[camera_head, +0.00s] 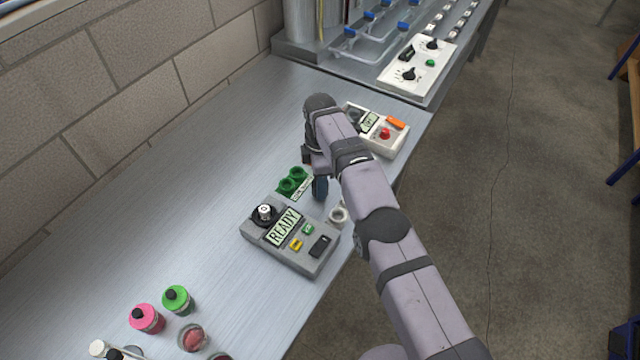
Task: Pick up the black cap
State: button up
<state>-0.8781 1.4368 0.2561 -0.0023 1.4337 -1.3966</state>
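I cannot tell for sure which thing is the black cap. A small black piece tops the pink-topped jar (146,319), and another tops the green-topped jar (177,299), both at the lower left. A dark rounded piece (114,353) also shows at the bottom edge beside a white-topped item (97,347), partly cut off. My gripper (319,190) points down over the bench, between the green two-socket block (293,183) and the white ring (338,215). Only one dark blue finger shows clearly, so its opening is hidden. I see nothing held in it.
A grey console (290,243) with a READY display and black knob stands just in front of my gripper. A white box (378,131) with a red button stands behind my arm. Open red jars (192,338) stand at the bottom. The bench's left middle is clear.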

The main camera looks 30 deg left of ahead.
notch_tip(320, 180, up, 2)
jog(key=shift+r+p, duration=0.15)
jog(key=shift+p, duration=0.15)
notch_tip(320, 180, up, 3)
jog(key=p, duration=0.4)
jog(key=shift+p, duration=0.4)
notch_tip(320, 180, up, 4)
jog(key=p, duration=0.4)
jog(key=shift+s, duration=0.1)
jog(key=s+a+n, duration=0.2)
jog(key=s, duration=0.3)
jog(key=s+a+r+n, duration=0.1)
jog(key=s+a, duration=0.1)
jog(key=s, duration=0.2)
jog(key=s+a+r+n, duration=0.1)
jog(key=s+a+n, duration=0.1)
jog(key=s, duration=0.3)
jog(key=shift+s+a+r+n, duration=0.1)
jog(key=shift+s+a+n, duration=0.05)
jog(key=shift+s+n, duration=0.2)
jog(key=shift+s, duration=0.5)
